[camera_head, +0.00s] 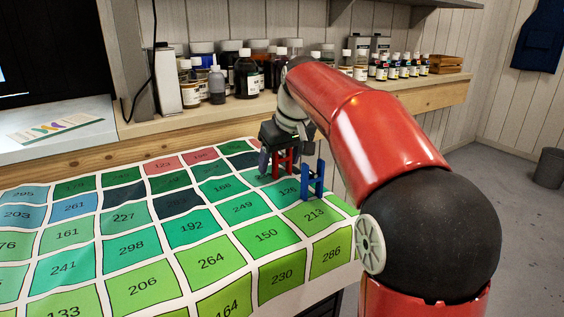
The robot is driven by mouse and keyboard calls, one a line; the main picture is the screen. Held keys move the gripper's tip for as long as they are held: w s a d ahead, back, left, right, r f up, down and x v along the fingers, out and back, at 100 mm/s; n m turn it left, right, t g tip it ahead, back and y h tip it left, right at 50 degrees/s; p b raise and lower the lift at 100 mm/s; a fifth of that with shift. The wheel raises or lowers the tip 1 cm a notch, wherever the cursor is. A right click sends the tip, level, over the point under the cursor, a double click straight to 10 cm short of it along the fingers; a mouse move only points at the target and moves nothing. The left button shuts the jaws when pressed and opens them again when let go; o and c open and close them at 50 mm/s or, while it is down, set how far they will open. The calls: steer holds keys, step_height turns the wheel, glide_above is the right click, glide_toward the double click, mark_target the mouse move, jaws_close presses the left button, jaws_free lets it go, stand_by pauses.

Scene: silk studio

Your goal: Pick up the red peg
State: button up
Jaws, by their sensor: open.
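The red peg (280,166) stands on the numbered cloth near its far right part, directly below my gripper. My gripper (278,158) is open and points down, with one grey finger left of the red peg. The other finger is hard to make out. The red peg seems to be between or just beside the fingers, and its upper part is partly covered by the gripper. I cannot tell whether they touch. A blue H-shaped piece (313,181) stands upright just right of and nearer than the red peg.
The cloth (192,229) of green, blue and red numbered squares covers the table and is mostly clear. Bottles (246,76) line the wooden shelf behind, with a wooden crate (445,64) at its right. A bin (550,167) stands on the floor at right.

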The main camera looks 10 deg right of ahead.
steer(key=c, duration=1)
steer(key=shift+r, duration=0.15)
steer(key=shift+c, duration=0.2)
step_height(320, 180, up, 20)
steer(key=p, duration=0.5)
